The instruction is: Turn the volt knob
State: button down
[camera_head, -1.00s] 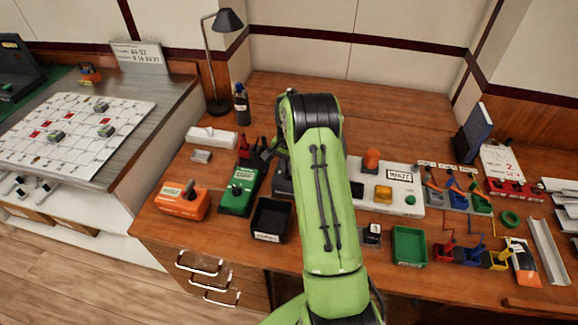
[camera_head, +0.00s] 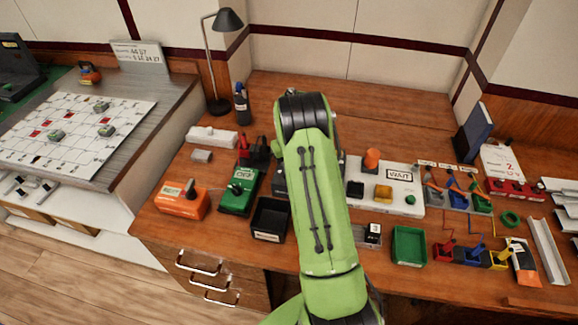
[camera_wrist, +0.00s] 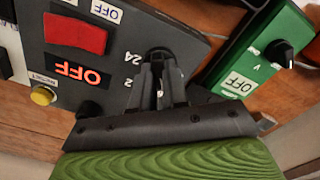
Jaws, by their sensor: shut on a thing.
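The volt knob (camera_wrist: 158,54) is black and sits on a dark panel (camera_wrist: 118,35) in the wrist view, beside the white marks "24" and a partly covered "2". My gripper (camera_wrist: 159,75) is shut on the knob, its two fingers close together on it and covering much of it. The same panel also shows a red window, an orange "OFF" display and a yellow button. In the head view only a strip of the dark panel (camera_head: 280,182) shows; my green arm hides the knob and my fingers.
A green box (camera_wrist: 262,50) with its own black knob and an "OFF" label stands close to the right in the wrist view. In the head view, an orange box (camera_head: 182,202), a black tray (camera_head: 270,219) and a white panel (camera_head: 408,197) stand near my arm.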

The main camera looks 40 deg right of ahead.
jog(key=n, duration=0.4)
jog(key=shift+n, duration=0.3)
jog(key=shift+w+r+n+b, duration=0.1)
jog(key=shift+n+b, duration=0.2)
jog(key=shift+n, duration=1.3)
jog(key=c, duration=1.1)
grip_release()
jog(key=shift+c, duration=0.2)
notch_tip(320, 180, up, 16)
jog(key=p, duration=0.3)
jog(key=shift+f, duration=0.2)
